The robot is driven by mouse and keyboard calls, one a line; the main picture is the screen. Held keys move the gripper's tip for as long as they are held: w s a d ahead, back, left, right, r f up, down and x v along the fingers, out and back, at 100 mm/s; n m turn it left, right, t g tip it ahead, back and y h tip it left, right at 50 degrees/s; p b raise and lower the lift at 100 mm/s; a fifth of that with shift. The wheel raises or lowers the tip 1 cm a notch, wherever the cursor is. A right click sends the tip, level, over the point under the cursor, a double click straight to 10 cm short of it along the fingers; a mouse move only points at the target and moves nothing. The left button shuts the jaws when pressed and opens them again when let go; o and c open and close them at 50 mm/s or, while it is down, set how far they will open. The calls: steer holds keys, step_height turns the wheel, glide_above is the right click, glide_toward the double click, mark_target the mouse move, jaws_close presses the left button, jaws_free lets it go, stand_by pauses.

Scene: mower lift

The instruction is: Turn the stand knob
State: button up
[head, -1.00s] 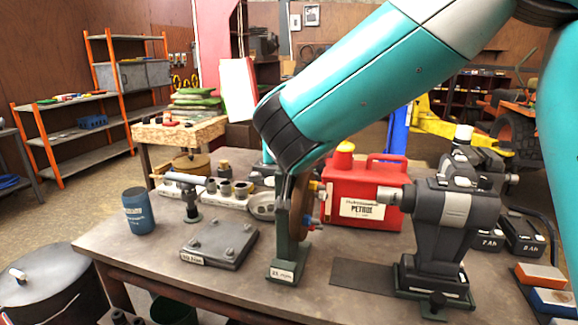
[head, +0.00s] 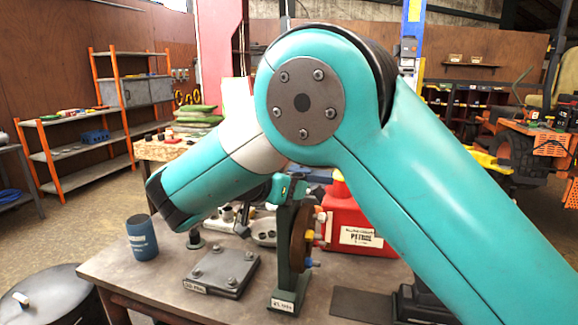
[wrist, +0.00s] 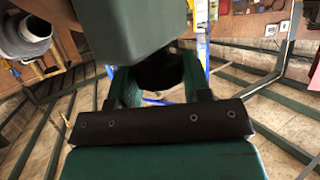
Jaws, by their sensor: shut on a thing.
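The green stand (head: 285,262) with a labelled foot stands upright near the front edge of the bench and carries a brown disc (head: 302,235) on its right side. My gripper (head: 284,188) is at the top of the stand, reaching in from the left, partly hidden by my arm. In the wrist view, my gripper's green fingers (wrist: 157,86) are shut on a dark rounded knob (wrist: 160,68). The stand's green body (wrist: 125,35) fills the upper middle of that view. The knob cannot be made out in the head view.
A red petrol can (head: 352,225) stands behind the disc to the right. A dark mat (head: 360,305) is at right. My arm covers much of the right side.

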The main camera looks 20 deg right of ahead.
steer(key=shift+d+r+m+g+h+p, duration=0.15)
steer(key=shift+m+g+p, duration=0.2)
steer(key=shift+p, duration=0.9)
steer(key=shift+a+m+g+h+p, duration=0.1)
steer(key=shift+m+g+p, duration=0.2)
steer(key=shift+p, duration=0.95)
steer(key=shift+d+r+m+g+h+p, duration=0.15)
steer(key=shift+m+g+p, duration=0.15)
steer(key=shift+p, duration=0.95)
steer(key=shift+f+m+g+p, duration=0.25)
steer(key=shift+f+g+p, duration=0.2)
steer(key=shift+p, duration=0.8)
steer(key=o, duration=0.8)
steer(key=shift+o, duration=0.2)
steer(key=shift+a+r, duration=0.1)
steer(key=shift+r, duration=0.05)
